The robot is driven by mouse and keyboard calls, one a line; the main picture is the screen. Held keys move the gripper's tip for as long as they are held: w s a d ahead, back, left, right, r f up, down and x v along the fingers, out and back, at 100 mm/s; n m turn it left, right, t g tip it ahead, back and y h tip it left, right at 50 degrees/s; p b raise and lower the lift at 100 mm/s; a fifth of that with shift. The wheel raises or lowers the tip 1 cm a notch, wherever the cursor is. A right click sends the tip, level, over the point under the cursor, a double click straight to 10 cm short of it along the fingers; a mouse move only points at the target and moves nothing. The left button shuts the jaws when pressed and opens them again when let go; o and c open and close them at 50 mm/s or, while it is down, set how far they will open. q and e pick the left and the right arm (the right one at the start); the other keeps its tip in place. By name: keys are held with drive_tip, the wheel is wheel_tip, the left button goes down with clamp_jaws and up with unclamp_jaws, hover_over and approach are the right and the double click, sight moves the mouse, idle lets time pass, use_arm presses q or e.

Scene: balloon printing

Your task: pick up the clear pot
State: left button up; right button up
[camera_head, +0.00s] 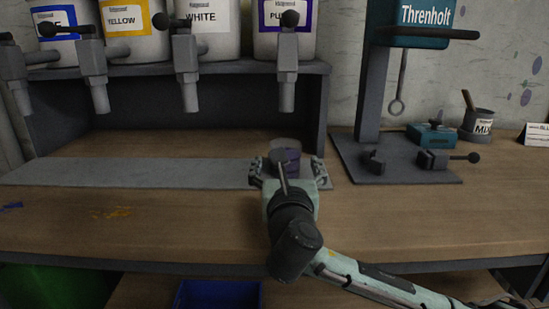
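The clear pot (286,156) stands at the right end of the grey strip under the nozzle of the purple tank. My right gripper (288,168) reaches in from the lower right, with one finger on each side of the pot. The fingers are spread, and gaps seem to show between them and the pot. My gripper's body hides the pot's base. My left gripper is not in view.
Blue, yellow, white and purple tanks (208,28) with nozzles hang above the grey strip (130,172). A teal Threnholt machine (418,25) stands at right, with a mixing cup (477,127) behind. The bench front (150,225) is mostly clear, with paint stains.

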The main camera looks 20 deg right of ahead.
sight(285, 146)
drive_tip(key=x, duration=0.2)
drive_tip(key=shift+w+d, duration=0.2)
drive_tip(key=shift+w, duration=0.15)
drive_tip(key=x, duration=0.3)
drive_tip(key=shift+w+f, duration=0.2)
drive_tip(key=shift+w, duration=0.15)
drive_tip(key=shift+w+d, duration=0.1)
drive_tip(key=shift+w, duration=0.25)
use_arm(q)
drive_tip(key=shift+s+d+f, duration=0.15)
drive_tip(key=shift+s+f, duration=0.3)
use_arm(e)
drive_tip(key=shift+c, duration=0.3)
